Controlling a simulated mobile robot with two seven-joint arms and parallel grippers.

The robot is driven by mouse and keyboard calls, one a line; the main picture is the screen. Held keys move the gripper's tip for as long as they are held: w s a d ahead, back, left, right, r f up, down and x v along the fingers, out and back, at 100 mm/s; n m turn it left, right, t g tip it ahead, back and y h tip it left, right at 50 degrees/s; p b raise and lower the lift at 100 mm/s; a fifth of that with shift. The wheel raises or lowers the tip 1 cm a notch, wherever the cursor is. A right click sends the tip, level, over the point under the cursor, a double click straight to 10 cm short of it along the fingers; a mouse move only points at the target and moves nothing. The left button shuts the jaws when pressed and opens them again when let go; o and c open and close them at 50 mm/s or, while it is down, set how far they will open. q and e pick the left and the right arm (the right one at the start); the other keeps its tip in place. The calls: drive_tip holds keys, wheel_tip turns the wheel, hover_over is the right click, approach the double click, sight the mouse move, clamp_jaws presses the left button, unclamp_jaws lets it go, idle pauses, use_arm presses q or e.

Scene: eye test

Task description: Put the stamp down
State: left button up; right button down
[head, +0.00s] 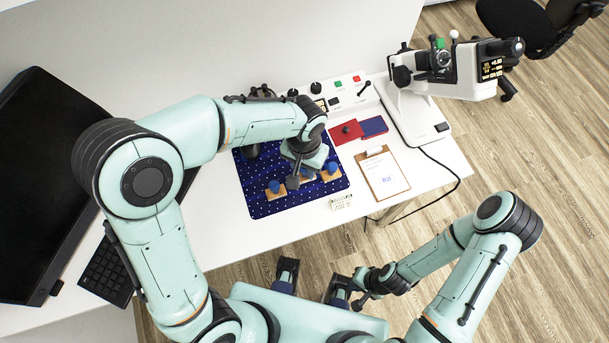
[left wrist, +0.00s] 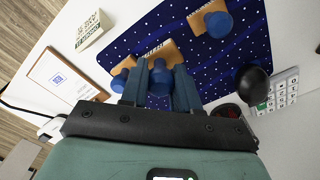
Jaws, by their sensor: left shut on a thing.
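My left gripper (head: 301,181) is over the dark blue dotted mat (head: 257,208), fingers pointing down. In the left wrist view its two fingers (left wrist: 159,88) are closed around the blue knob of a wooden stamp (left wrist: 160,77). That stamp's wooden block shows just beyond the fingers, over the mat; whether it touches the mat I cannot tell. Two similar stamps with blue knobs stand on the mat, one on the left (head: 275,187) and one on the right (head: 330,168). My right gripper (head: 361,288) looks open and empty, low beside my base, away from the table.
A clipboard with paper (head: 383,176) lies right of the mat. Red (head: 344,132) and blue (head: 374,126) pads lie behind it. A small printed block (head: 341,202) sits at the front edge. A black-knobbed object (left wrist: 253,84) and a keypad (left wrist: 282,91) are near the mat.

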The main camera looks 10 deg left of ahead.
sight(305, 176)
use_arm(q)
drive_tip(key=shift+f, duration=2.65)
drive_tip(key=shift+b, duration=0.3)
drive_tip(key=shift+f, duration=0.2)
drive_tip(key=o, duration=0.9)
drive_tip(key=shift+c, duration=0.2)
drive_tip(key=shift+r, duration=0.1)
drive_tip(key=shift+r, duration=0.25)
wheel_tip(305, 176, up, 12)
drive_tip(key=shift+f+p, duration=0.1)
drive_tip(key=shift+p, duration=0.7)
